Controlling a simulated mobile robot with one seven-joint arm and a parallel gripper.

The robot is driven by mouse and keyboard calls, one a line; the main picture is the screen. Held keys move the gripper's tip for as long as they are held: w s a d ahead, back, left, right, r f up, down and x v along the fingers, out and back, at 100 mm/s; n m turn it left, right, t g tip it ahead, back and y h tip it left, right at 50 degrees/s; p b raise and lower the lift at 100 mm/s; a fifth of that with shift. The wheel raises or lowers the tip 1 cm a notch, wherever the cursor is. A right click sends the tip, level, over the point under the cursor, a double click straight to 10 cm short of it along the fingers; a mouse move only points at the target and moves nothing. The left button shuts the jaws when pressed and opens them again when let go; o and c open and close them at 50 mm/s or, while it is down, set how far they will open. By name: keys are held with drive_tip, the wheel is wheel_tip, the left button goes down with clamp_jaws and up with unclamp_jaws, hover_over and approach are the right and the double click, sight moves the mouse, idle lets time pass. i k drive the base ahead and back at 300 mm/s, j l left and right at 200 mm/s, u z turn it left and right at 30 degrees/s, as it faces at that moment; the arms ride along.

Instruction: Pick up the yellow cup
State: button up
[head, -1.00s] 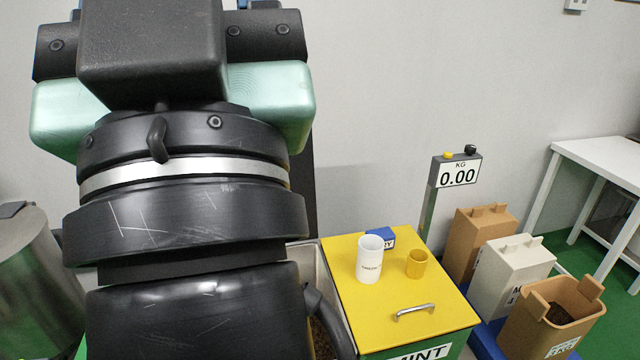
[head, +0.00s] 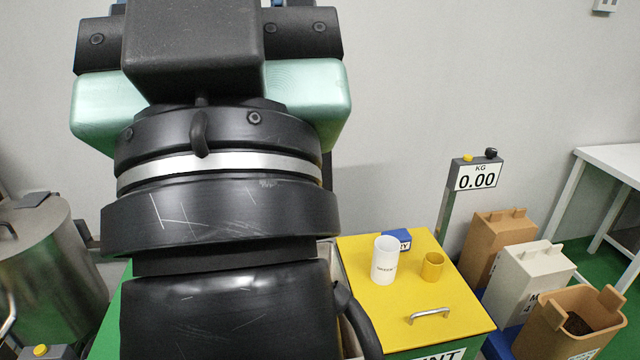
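The yellow cup (head: 432,266) stands upright on the yellow lid (head: 465,305) of a green bin, right of centre in the head view. A taller white cup (head: 384,260) with dark lettering stands just left of it. A small blue box (head: 397,239) sits behind the two. My arm fills the left and middle of the view, apart from the yellow cup and to its left. The dark and pale green parts at the top belong to my arm's end, but no fingertips show, so the gripper's opening is hidden.
A metal handle (head: 429,315) rises from the lid's front. A scale display (head: 475,177) reading 0.00 stands behind on a post. Brown (head: 493,245) and white (head: 528,280) bags and an open brown bag (head: 562,335) stand right. A steel drum (head: 45,275) is left.

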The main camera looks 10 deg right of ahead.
sight(433, 262)
drive_tip(key=i+l+u, duration=0.1)
drive_tip(key=l, duration=0.25)
drive_tip(key=i+l, duration=0.3)
drive_tip(key=i+l+u, duration=0.15)
drive_tip(key=l, duration=0.2)
drive_tip(key=i+l, duration=0.2)
drive_tip(key=l, duration=0.2)
drive_tip(key=i+l+u, duration=0.15)
drive_tip(key=l, duration=0.2)
drive_tip(key=i+l, duration=0.2)
drive_tip(key=l, duration=0.2)
drive_tip(key=i+l+u, duration=0.15)
drive_tip(key=l, duration=0.2)
